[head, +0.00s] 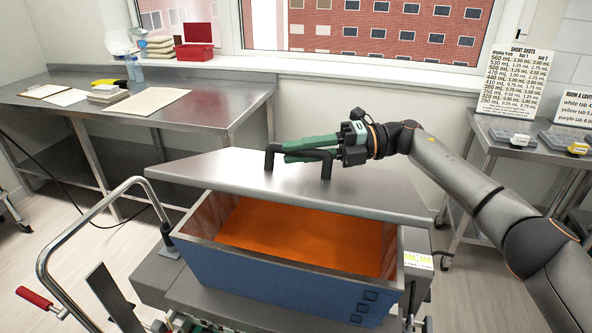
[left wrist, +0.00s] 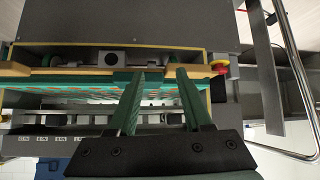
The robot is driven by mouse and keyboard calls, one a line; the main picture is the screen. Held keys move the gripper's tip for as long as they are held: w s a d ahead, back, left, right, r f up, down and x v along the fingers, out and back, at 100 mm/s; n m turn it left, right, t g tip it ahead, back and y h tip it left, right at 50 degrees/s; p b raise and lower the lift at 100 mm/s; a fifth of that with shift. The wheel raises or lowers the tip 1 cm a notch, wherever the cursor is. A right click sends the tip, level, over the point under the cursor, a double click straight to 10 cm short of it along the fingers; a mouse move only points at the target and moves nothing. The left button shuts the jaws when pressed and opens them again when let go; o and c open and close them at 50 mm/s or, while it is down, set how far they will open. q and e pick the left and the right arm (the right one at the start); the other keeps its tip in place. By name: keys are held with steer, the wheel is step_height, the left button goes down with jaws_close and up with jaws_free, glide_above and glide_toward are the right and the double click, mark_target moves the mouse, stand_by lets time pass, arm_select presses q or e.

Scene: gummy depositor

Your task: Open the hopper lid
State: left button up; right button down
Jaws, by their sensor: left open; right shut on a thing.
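The hopper (head: 270,277) is a blue box with a steel rim and orange contents inside. Its steel lid (head: 225,170) lies shifted toward the back, so the front part of the hopper is uncovered. A black handle (head: 325,168) stands on the lid. My right gripper (head: 290,150), with green fingers, is shut on the handle. My left gripper (left wrist: 155,98) shows only in the left wrist view, with its two green fingers apart and nothing between them. It is over the machine's lower part, near a green tray with orange spots (left wrist: 75,85).
A curved metal push bar (head: 65,240) rises at the left of the machine. Another table (head: 490,125) with small trays is at the right. A red knob (left wrist: 220,68) shows near my left gripper.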

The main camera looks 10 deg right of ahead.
mark_target(303, 169)
steer(key=shift+w+d+r, duration=0.35)
steer(key=shift+w+r, duration=0.4)
steer(key=shift+r, duration=0.15)
steer(key=shift+w+d+r, duration=0.3)
steer(key=shift+w+r, duration=0.45)
steer(key=shift+r, duration=0.15)
